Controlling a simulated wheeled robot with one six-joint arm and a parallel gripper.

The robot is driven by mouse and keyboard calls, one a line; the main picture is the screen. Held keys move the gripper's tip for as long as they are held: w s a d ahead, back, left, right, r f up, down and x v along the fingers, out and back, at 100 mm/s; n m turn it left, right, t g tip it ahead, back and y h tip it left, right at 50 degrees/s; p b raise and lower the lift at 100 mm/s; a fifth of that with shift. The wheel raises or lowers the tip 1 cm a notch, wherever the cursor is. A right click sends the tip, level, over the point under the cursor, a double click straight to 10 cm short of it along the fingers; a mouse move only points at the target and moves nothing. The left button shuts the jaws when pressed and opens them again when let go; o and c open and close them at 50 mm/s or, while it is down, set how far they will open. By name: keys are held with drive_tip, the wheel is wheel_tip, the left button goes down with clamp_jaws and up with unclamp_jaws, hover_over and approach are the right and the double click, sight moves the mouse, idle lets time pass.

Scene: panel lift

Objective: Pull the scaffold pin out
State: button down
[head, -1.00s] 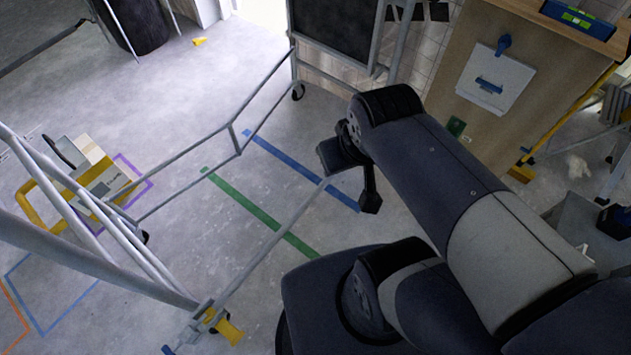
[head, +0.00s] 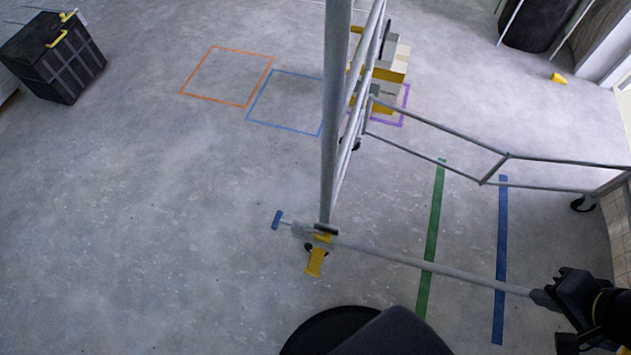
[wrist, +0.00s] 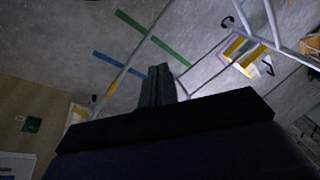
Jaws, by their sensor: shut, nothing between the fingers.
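The scaffold pin (head: 277,220) shows in the head view as a blue T-shaped handle on a thin shank. It sticks out to the left of the scaffold's near lower corner, and the shank enters the grey fitting there. The scaffold (head: 330,130) stands upright behind it, with a low bar (head: 410,261) running right from that corner. My gripper (head: 543,298) is far to the right of the pin, at the picture's right side, shut and empty. In the wrist view its closed fingers (wrist: 158,85) point at the floor. I cannot make out the pin there.
A yellow castor (head: 316,262) sits under the pin's corner. Green tape (head: 432,240) and blue tape (head: 501,260) cross the floor to the right. Boxes (head: 392,70) stand behind the scaffold, a black crate (head: 55,55) far left. Floor left of the pin is clear.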

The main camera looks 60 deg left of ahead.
drive_tip(key=w+d+f+m+y+b, duration=0.1)
drive_tip(key=f+b, duration=0.4)
drive_tip(key=f, duration=0.6)
drive_tip(key=w+d+f+m+t+y+b, duration=0.1)
drive_tip(key=w+f+b, duration=0.4)
drive_tip(key=f, duration=0.7)
drive_tip(key=w+d+f+m+y+b, duration=0.2)
drive_tip(key=f+b, duration=0.5)
drive_tip(key=f, duration=0.4)
drive_tip(key=shift+w+f+m+t+y, duration=0.25)
drive_tip(key=shift+w+m+t+y, duration=0.25)
drive_tip(key=shift+y, duration=0.3)
